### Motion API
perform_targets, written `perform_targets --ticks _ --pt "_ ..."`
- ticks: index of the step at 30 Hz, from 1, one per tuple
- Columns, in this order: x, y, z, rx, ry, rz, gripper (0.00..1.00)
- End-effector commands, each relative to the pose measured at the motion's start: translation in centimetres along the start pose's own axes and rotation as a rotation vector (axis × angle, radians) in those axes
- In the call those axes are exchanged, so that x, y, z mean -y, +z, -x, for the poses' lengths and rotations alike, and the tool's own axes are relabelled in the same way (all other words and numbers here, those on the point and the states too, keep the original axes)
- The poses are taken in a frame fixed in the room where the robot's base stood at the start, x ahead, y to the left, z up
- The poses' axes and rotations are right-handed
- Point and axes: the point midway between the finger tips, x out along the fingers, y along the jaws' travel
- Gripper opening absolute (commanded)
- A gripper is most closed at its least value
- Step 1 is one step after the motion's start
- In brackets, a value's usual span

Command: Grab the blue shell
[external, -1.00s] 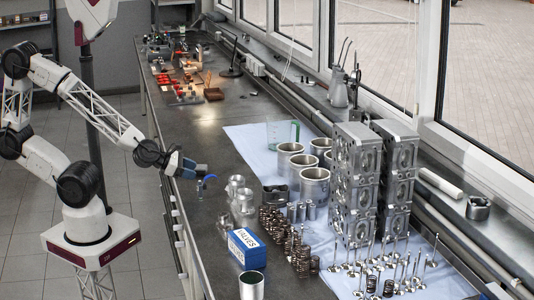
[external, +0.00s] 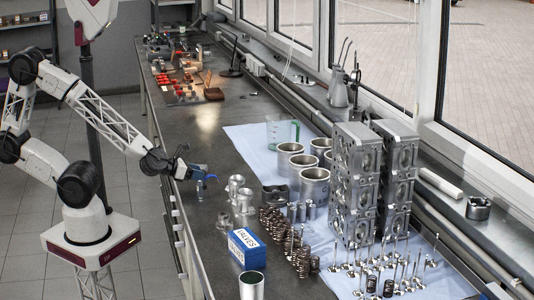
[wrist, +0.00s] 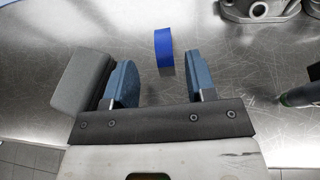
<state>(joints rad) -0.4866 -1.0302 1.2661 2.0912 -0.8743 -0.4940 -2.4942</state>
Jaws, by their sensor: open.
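The blue shell (wrist: 164,48) is a small, curved bright-blue piece on the grey metal bench in the wrist view. It lies beyond my fingertips, across the gap between them and closer to the right finger. My gripper (wrist: 158,78) has two blue-grey fingers spread apart with nothing between them. In the external view my gripper (external: 200,171) is low over the bench's left edge, and the blue shell (external: 211,178) shows as a small blue curve at its tip. Whether they touch cannot be told there.
A blue VALVES box (external: 247,247) and springs (external: 272,220) are nearer the camera. Cylinder sleeves (external: 314,184) stand farther right. A dark green-tipped item (wrist: 298,97) is at the wrist view's right.

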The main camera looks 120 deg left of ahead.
Motion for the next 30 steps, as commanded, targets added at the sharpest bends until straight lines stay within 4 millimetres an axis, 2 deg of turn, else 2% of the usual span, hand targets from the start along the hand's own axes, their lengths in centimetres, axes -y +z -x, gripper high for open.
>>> perform_targets --ticks 3,17,30 --pt "0.0 0.0 -0.6 0.0 0.0 -0.002 0.51" --pt "0.1 0.0 -1.2 0.0 0.0 -0.001 0.51" --pt "0.3 0.3 -5.6 0.0 0.0 -0.002 0.51"
